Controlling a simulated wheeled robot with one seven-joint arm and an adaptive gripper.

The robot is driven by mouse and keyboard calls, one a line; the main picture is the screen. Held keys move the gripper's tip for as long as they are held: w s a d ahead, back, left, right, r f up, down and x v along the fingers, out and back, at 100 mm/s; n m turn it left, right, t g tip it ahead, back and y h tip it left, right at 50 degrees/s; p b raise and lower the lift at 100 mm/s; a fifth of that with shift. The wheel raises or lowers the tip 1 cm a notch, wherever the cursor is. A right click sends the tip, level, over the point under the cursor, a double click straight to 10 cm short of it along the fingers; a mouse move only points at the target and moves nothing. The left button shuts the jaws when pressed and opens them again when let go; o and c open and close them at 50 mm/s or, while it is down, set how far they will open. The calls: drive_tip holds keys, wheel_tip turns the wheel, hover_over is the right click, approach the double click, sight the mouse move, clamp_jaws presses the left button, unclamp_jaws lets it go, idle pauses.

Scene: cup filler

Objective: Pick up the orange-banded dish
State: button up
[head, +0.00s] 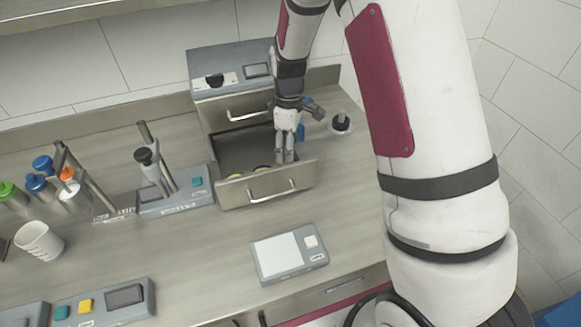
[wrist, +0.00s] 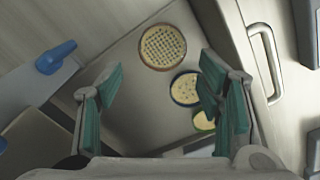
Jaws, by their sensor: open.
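The orange-banded dish (wrist: 162,47) lies flat in the open drawer (head: 232,150), near the top of the wrist view. Its rim looks brownish orange and its face has a grid pattern. My gripper (head: 284,158) points down into the drawer, and its open fingers (wrist: 160,100) hold nothing. The dish lies beyond the fingertips in the wrist view, apart from them. A blue-banded dish (wrist: 185,88) lies below it, close to the right finger. A yellow-green-banded dish (wrist: 204,122) is partly hidden by that finger. In the head view the dishes are mostly hidden by the drawer front.
The drawer front (head: 266,187) with its handle stands out over the counter. A closed drawer (head: 240,112) sits above it. A stand device (head: 170,190) is to the left, a flat scale-like device (head: 289,254) in front. A white cup (head: 38,242) stands far left.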

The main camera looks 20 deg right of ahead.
drive_tip(key=shift+s+a+f+p, duration=0.1)
drive_tip(key=shift+f+p, duration=0.2)
drive_tip(key=shift+f, duration=1.35)
drive_tip(key=shift+s+f+p, duration=0.1)
drive_tip(key=shift+f+p, duration=0.2)
drive_tip(key=shift+f, duration=1.3)
drive_tip(key=shift+c, duration=0.3)
drive_tip(key=c, duration=0.7)
